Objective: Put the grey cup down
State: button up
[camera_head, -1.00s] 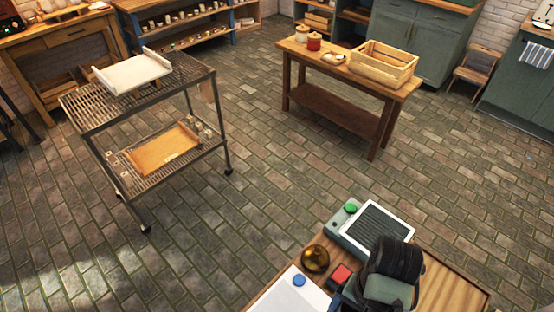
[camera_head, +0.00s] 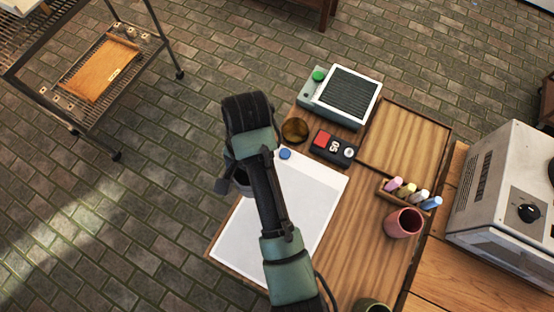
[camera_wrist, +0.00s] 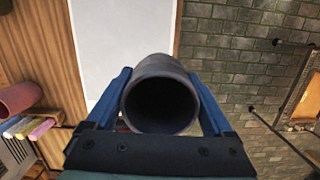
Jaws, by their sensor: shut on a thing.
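The grey cup (camera_wrist: 160,68) is between the two blue fingers of my gripper (camera_wrist: 160,82) in the wrist view, with its dark open mouth facing the camera. My gripper is shut on it. In the head view the cup (camera_head: 243,179) is mostly hidden behind my arm, near the left edge of the white sheet (camera_head: 312,188) on the wooden table (camera_head: 352,232). The sheet also shows beyond the cup in the wrist view (camera_wrist: 118,35). I cannot tell the cup's height above the table.
A pink cup (camera_head: 404,223) and a holder of coloured sticks (camera_head: 409,192) stand to the right. A white machine (camera_head: 507,190) stands at far right.

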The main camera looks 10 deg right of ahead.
jog(key=shift+s+f+m, duration=0.15)
jog(key=shift+s+m, duration=0.25)
jog(key=shift+m, duration=0.4)
jog(key=s+d+f+m, duration=0.1)
jog(key=f+m, duration=0.1)
jog(key=f, duration=0.2)
jog(key=s+f+m, duration=0.2)
jog(key=f, duration=0.2)
jog(key=s+d+f+m+t, duration=0.1)
jog(key=f+m, duration=0.2)
jog(key=shift+s+d+f+y, duration=0.3)
jog(key=shift+s+d+f, duration=0.05)
jog(key=shift+f, duration=0.05)
jog(key=shift+f, duration=0.2)
jog(key=o, duration=1.5)
